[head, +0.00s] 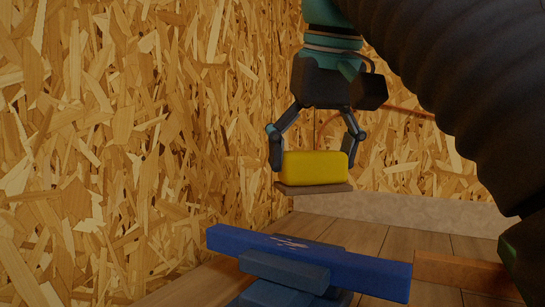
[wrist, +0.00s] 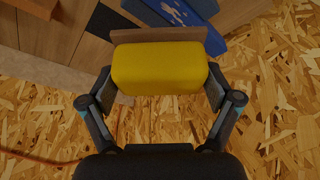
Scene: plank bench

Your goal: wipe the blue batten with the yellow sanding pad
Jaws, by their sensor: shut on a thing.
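The yellow sanding pad (head: 314,167) has a flat brown layer along its underside. My gripper (head: 315,160) is shut on the pad and holds it level in the air, above and behind the blue batten. In the wrist view the pad (wrist: 160,68) sits between both fingers of my gripper (wrist: 162,90). The blue batten (head: 340,265) lies across blue supports, with pale marks on its top left of its middle. A clear gap separates pad and batten in the head view.
Blue support blocks (head: 283,272) stand under the batten. A brown wooden block (head: 462,275) lies right of the batten on the plank bench (head: 405,240). A chipboard wall (head: 130,120) rises close at left and behind. A thin orange cable (head: 408,110) hangs at the back.

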